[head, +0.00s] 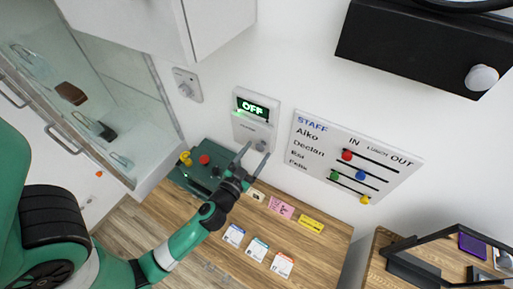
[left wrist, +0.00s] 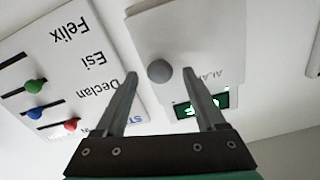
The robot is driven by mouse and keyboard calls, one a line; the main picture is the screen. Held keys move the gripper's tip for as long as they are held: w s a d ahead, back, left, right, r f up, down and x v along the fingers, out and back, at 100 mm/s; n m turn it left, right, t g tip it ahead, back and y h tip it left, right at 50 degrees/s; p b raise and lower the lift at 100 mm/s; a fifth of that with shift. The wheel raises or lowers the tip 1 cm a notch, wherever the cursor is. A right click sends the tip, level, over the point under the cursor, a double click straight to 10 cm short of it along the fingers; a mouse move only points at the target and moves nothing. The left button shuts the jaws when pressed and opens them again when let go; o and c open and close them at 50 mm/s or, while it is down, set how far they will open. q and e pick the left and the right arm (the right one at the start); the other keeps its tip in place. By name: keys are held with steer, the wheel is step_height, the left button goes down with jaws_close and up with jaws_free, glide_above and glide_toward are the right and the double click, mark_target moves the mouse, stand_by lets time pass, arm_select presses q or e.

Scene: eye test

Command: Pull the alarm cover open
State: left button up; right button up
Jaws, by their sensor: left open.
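The alarm box (head: 243,101) is a white wall unit with a green lit display reading OFF. Below the display is its pale cover (head: 243,127), which looks closed, with a round grey knob (head: 261,145). The left wrist view shows the cover (left wrist: 190,35) upside down, with the knob (left wrist: 159,71) and part of an alarm label. My left gripper (head: 257,149) is open in front of the cover's lower part. In the left wrist view the knob appears between the fingertips (left wrist: 160,73). I cannot tell whether the fingers reach around it. My right gripper is not in view.
A staff board (head: 350,150) with coloured sliding knobs hangs just right of the alarm box. Below are a wooden counter (head: 310,255) with cards and a green box (head: 195,172) with buttons. A glass cabinet (head: 125,75) stands left.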

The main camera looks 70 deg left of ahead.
arm_select(q)
steer(key=shift+w+a, duration=0.2)
steer(key=shift+w, duration=0.05)
jaws_close()
stand_by(1.4)
